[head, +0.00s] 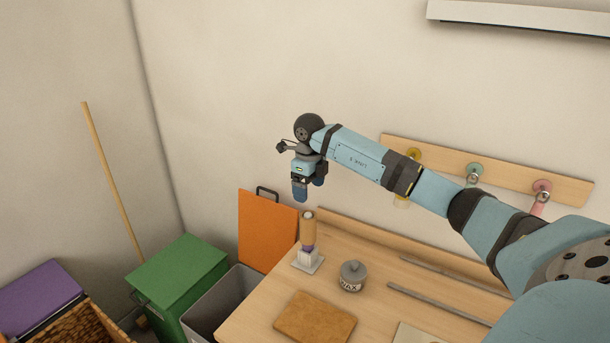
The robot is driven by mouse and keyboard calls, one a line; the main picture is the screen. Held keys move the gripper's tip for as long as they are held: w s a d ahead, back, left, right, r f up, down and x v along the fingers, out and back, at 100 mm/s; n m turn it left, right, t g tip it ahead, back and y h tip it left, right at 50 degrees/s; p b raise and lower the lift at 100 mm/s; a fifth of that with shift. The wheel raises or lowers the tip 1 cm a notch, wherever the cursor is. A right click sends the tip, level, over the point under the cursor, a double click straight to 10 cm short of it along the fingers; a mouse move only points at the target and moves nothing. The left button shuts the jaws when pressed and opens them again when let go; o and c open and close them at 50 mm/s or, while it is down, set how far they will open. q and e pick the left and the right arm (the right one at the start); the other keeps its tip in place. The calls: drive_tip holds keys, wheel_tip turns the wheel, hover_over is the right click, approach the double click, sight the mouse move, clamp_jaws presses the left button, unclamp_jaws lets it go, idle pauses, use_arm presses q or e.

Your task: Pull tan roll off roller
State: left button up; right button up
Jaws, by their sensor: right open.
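The tan roll (309,232) is an upright tan cylinder near the far left corner of the wooden workbench. It sits on a small stand with a pale square base (308,263), and a purplish band shows just below it. A pale tip shows at its top. My right gripper (310,189) points down above the roll and appears apart from it in the picture. Its blue fingers are open with nothing between them. My left gripper is not in view.
A grey wax tin (353,277) stands right of the roll. A brown board (315,318) lies in front, and metal strips (437,304) lie to the right. An orange panel (267,232), a grey bin (224,302) and a green box (178,281) stand left. A peg rail (515,182) hangs behind my arm.

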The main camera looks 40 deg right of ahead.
sight(308, 214)
wheel_tip(308, 214, down, 10)
drive_tip(key=shift+r+p, duration=0.25)
drive_tip(key=shift+p, duration=0.55)
drive_tip(key=shift+w+f, duration=0.15)
drive_tip(key=shift+f, duration=0.6)
drive_tip(key=shift+c, duration=0.2)
drive_tip(key=c, duration=1.1)
drive_tip(key=shift+o, duration=0.2)
drive_tip(key=shift+r, duration=0.5)
